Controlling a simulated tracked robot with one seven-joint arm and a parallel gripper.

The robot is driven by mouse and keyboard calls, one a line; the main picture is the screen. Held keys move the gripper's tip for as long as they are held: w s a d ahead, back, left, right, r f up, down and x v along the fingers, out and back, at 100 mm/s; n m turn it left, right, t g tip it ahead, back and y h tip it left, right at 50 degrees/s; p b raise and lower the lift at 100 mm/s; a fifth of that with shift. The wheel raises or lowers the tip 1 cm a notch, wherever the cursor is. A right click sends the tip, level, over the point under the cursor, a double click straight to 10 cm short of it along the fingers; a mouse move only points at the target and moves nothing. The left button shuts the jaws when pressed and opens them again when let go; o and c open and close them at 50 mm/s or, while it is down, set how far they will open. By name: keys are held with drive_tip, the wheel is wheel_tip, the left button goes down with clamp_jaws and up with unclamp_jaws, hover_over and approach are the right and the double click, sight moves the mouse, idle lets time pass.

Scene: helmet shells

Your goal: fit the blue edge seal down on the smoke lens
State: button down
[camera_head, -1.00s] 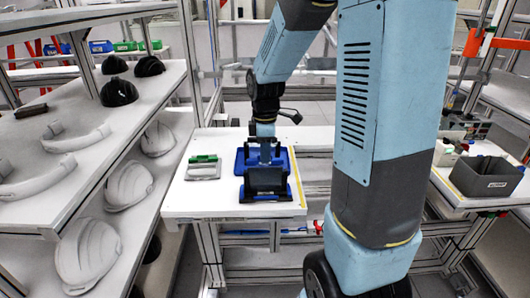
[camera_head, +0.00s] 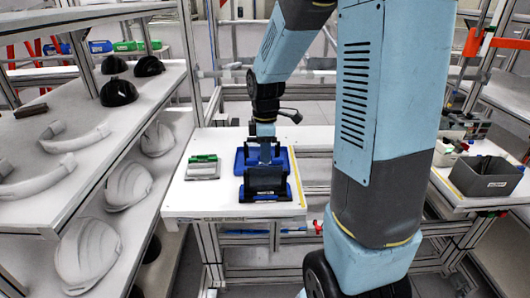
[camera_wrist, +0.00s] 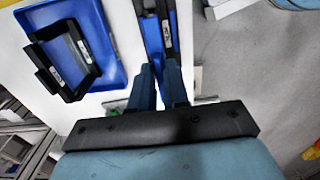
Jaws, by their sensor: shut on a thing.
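My gripper (camera_head: 265,152) points down over the white worktable and is shut. In the wrist view its two fingers (camera_wrist: 160,85) close on a narrow blue piece, which I take to be the blue edge seal (camera_wrist: 152,40). A dark strip with a small white label lies right beside it. In the head view a dark smoky panel, apparently the smoke lens (camera_head: 265,180), stands at the table's front on a blue and black holder. The fingers hide much of the seal. I cannot tell whether seal and lens touch.
A blue tray (camera_wrist: 112,28) carries a black labelled frame (camera_wrist: 65,62) in the wrist view. A green and white item (camera_head: 203,167) lies left of my gripper. Shelves with helmet shells (camera_head: 128,188) stand at left. A grey bin (camera_head: 486,178) stands at right.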

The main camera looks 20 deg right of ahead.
drive_tip(key=shift+f, duration=1.2)
idle(0.3)
drive_tip(key=c, duration=1)
unclamp_jaws()
drive_tip(key=shift+c, duration=0.2)
wheel_tip(320, 180, up, 14)
drive_tip(key=s+r+m+t, duration=0.2)
drive_tip(key=s+r+m, duration=0.1)
drive_tip(key=s+m, duration=0.4)
drive_tip(key=s+r+m+t, duration=0.3)
drive_tip(key=s+m, duration=0.4)
drive_tip(key=s, duration=0.5)
drive_tip(key=shift+s+a+m+t, duration=0.2)
drive_tip(key=shift+a+m+t, duration=0.1)
